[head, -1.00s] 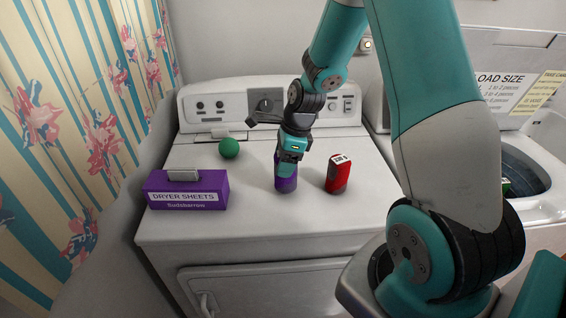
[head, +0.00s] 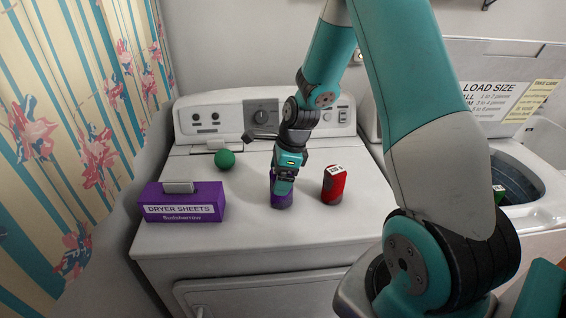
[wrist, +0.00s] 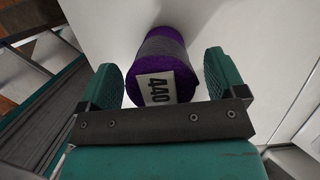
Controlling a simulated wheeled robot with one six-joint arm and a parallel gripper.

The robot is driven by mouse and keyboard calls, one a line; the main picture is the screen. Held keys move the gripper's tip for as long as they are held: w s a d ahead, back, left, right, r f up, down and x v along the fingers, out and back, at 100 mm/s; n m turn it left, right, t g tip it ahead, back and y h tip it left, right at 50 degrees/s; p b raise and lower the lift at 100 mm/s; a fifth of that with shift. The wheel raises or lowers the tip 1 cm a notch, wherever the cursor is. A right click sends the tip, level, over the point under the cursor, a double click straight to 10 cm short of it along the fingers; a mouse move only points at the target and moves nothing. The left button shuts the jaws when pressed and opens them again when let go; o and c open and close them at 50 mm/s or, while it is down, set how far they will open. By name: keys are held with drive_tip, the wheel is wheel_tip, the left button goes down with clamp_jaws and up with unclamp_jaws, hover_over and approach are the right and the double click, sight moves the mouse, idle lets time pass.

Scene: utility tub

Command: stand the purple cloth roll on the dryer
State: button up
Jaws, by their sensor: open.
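The purple cloth roll (head: 282,198) stands upright on the white top of the dryer (head: 335,230), near the middle of its front part. In the wrist view the roll (wrist: 165,50) is purple with a grey band and a white label on its end. My gripper (head: 283,178) is over the roll from above. In the wrist view my gripper's two teal fingers (wrist: 168,82) are apart, one on each side of the roll, with a gap visible on both sides. The gripper partly hides the roll in the head view.
A red can-like roll (head: 334,185) with a white label stands just right of the purple roll. A green ball (head: 224,159) lies behind to the left. A purple dryer sheets box (head: 183,203) is at the left. An open washer (head: 530,180) stands at the right.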

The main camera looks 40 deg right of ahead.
drive_tip(key=b+v, duration=0.1)
drive_tip(key=v, duration=1)
drive_tip(key=shift+r, duration=0.3)
drive_tip(key=s+a+r+n+y, duration=0.1)
drive_tip(key=s+a+r+n, duration=0.25)
drive_tip(key=a+n, duration=0.55)
drive_tip(key=s+a+r+n, duration=0.3)
drive_tip(key=s+a+n, duration=0.2)
drive_tip(key=a+n, duration=0.4)
drive_tip(key=s+a+r+n+g, duration=0.1)
drive_tip(key=s+a+n, duration=0.5)
drive_tip(key=s+n, duration=0.6)
drive_tip(key=shift+a+r+n+g+y, duration=0.3)
drive_tip(key=shift+n+g, duration=0.1)
drive_tip(key=shift+n, duration=0.6)
drive_tip(key=shift+d, duration=0.1)
